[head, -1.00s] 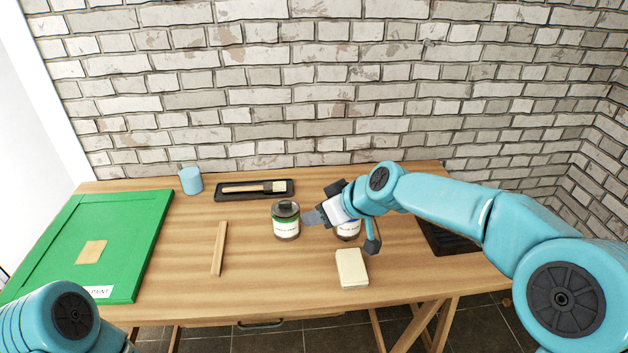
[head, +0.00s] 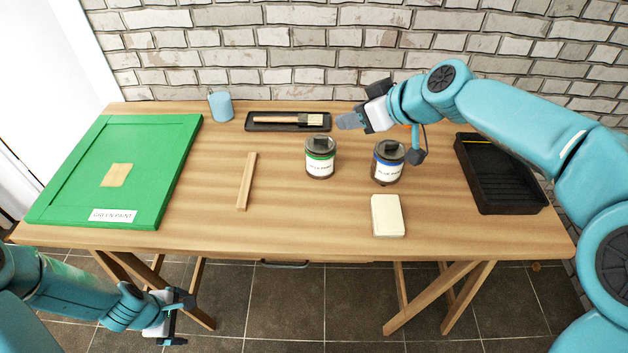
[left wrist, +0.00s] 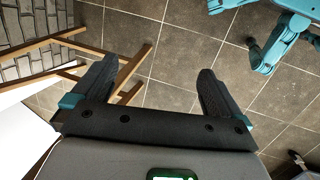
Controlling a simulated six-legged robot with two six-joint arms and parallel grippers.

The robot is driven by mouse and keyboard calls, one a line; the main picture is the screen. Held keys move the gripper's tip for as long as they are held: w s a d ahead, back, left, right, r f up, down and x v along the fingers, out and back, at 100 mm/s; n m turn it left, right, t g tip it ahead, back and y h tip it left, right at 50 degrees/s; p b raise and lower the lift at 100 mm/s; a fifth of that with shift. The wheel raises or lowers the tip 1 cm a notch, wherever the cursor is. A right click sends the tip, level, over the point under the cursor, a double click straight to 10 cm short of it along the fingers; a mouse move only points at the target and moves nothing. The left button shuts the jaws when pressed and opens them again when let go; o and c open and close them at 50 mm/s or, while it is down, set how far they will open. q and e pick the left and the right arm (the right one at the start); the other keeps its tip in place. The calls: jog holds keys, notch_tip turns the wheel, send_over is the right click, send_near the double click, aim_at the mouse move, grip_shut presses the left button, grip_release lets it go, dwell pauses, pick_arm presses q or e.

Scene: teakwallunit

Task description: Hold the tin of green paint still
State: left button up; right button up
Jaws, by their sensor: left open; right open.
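The tin of green paint (head: 320,158) stands upright on the wooden table, with a dark lid, a green band and a white label. My right gripper (head: 354,118) is open and empty, above and behind the tin, a little to its right and apart from it. My left gripper (head: 180,318) is open and empty, low in front of the table's left part and far from the tin. In the left wrist view its two dark fingers (left wrist: 155,85) are spread above the floor, with nothing between them.
A tin of blue paint (head: 388,162) stands right of the green tin. A brush tray (head: 252,124) lies behind, a black paint tray (head: 500,190) at the right. A cream block (head: 387,216), a wooden stick (head: 246,182), a blue cup (head: 221,106) and a green panel (head: 80,180) are also on the table.

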pick_arm(q)
jog(key=w+a+r+n+t+y, duration=0.1)
jog(key=a+r+n+t+y, duration=0.15)
jog(key=a+r+n, duration=0.55)
jog(key=w+a+r+n+t+y, duration=0.1)
jog(key=a+r+n+y, duration=0.3)
jog(key=a, duration=0.7)
jog(key=w+a+r+n+t+y, duration=0.2)
jog(key=a+r+n+y, duration=0.15)
jog(key=r, duration=0.95)
jog(key=w+a+r+n+t+y, duration=0.2)
jog(key=a+r+n+y, duration=0.15)
jog(key=r, duration=0.95)
jog(key=w+d+f+t+h, duration=0.1)
jog(key=w+d+t+h, duration=0.15)
jog(key=w+d, duration=0.65)
jog(key=w+d+f+t+h, duration=0.1)
jog(key=w+d+h, duration=0.3)
jog(key=d, duration=0.9)
jog(key=m+h, duration=0.2)
jog(key=h, duration=0.4)
send_near(319, 162)
jog(key=x, duration=1.2)
jog(key=shift+w, duration=0.1)
